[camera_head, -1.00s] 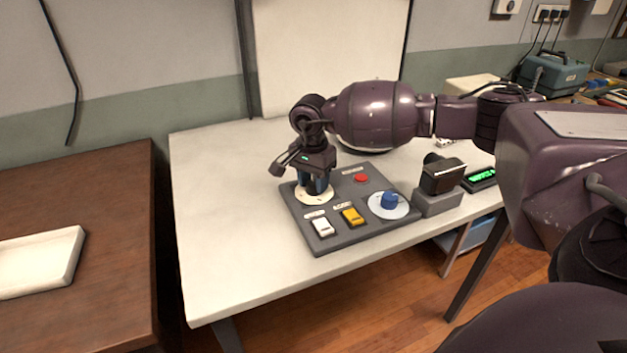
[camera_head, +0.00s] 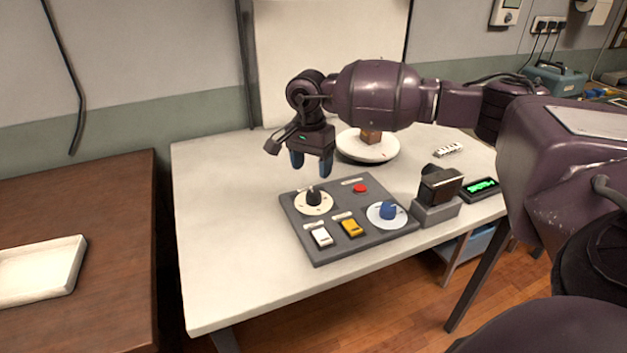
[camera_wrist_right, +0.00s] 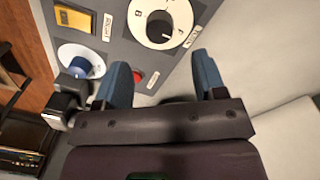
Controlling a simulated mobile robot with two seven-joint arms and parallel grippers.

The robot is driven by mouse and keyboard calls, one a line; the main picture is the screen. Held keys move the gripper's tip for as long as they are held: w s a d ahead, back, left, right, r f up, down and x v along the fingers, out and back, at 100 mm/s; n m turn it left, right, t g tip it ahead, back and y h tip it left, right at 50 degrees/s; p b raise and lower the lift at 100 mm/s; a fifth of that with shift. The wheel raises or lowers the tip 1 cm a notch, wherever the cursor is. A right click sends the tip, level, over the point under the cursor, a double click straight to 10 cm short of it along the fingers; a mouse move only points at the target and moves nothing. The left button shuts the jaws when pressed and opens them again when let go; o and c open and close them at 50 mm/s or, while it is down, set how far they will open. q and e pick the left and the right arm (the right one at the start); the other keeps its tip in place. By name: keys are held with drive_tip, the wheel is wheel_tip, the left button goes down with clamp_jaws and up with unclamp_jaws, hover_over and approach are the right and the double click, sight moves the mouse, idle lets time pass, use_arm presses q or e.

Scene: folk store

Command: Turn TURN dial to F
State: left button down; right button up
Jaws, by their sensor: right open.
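The grey control panel (camera_head: 290,225) lies on the white table. Its black dial (camera_head: 313,196) stands on a cream disc at the panel's far left; in the right wrist view the dial (camera_wrist_right: 160,28) sits on a white lettered disc, near a label that seems to read TURN. The letters are too small to read surely, so I cannot tell where its pointer stands. My right gripper (camera_head: 311,170) is open and empty, above and just behind the dial, apart from it. Its two blue fingers (camera_wrist_right: 163,75) point toward the dial in the wrist view. My left gripper is not in view.
The panel also holds a blue knob (camera_head: 388,210), a red button (camera_head: 360,188), a yellow switch (camera_head: 350,228) and a white switch (camera_head: 321,237). A black device on a grey block (camera_head: 436,213) stands right of the panel. A round white plate (camera_head: 386,150) lies behind. The table's left part is clear.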

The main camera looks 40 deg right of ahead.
wheel_tip(320, 180, up, 3)
drive_tip(key=shift+w+r, duration=0.1)
drive_tip(key=shift+r, duration=0.1)
idle(0.6)
